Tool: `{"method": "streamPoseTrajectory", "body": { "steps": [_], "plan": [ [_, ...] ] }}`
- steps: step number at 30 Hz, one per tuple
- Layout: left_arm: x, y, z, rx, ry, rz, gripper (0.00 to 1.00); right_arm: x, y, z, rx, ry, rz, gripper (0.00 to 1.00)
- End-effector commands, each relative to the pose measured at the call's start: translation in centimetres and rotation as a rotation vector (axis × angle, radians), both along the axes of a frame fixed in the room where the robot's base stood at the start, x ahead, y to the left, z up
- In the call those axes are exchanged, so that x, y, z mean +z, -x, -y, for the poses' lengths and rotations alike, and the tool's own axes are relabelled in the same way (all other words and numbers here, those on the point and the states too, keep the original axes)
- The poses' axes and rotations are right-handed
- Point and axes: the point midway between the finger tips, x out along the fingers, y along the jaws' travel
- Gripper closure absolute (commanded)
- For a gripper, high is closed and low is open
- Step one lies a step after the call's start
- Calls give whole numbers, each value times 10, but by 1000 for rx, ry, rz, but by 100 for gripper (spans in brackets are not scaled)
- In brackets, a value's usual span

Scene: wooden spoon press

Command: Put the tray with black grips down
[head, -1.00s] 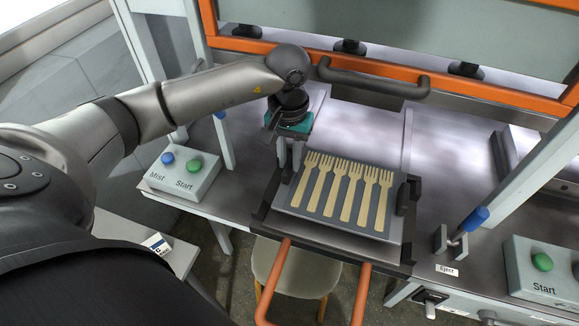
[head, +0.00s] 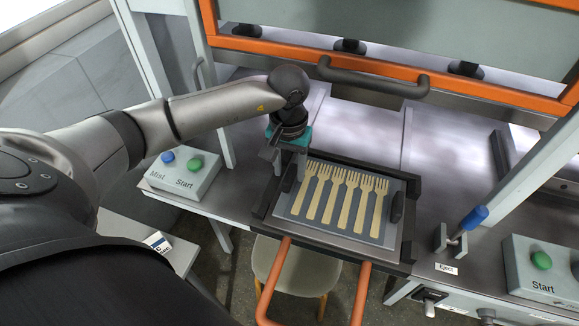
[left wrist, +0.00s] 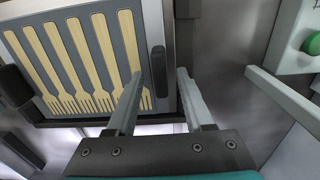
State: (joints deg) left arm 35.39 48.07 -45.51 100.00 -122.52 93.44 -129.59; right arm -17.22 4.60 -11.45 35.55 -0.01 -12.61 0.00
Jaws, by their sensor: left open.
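The grey tray (head: 340,238) with black grips holds a row of several wooden forks and rests in a black frame (head: 413,240) at the table's front edge. Its right grip (head: 397,207) stands free. Its left grip (head: 289,178) is at my left gripper (head: 288,172), which comes from above. In the left wrist view the tray (left wrist: 165,20) fills the upper left, and the near grip (left wrist: 158,65) shows between the spread fingers of the left gripper (left wrist: 160,73). The fingers stand apart from the grip. My right gripper is not in view.
Orange handles (head: 272,280) stick out in front of the frame. A button box (head: 185,172) stands left and another (head: 543,270) right. A blue-tipped lever (head: 473,218) is right of the frame. An orange-framed guard with a dark handle (head: 372,78) is behind.

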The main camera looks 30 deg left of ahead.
Motion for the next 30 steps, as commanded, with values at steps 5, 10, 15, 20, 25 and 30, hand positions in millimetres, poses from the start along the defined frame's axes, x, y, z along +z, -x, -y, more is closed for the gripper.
{"method": "streamPoseTrajectory", "body": {
  "steps": [5, 10, 15, 20, 25, 30],
  "plan": [
    [1, 0, 0, 0, 0, 0, 48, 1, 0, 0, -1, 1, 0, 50],
    [20, -1, -1, 0, -1, 5, 48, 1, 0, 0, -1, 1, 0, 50],
    [50, -1, -1, 0, -1, 5, 48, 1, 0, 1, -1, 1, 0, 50],
    [70, -1, -1, 0, 0, 3, 48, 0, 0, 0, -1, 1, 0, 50],
    [76, 0, -1, 1, -1, 0, 48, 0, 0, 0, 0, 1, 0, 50],
    [76, 0, -1, 1, -1, -1, 48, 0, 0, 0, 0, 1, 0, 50]
  ]
}}
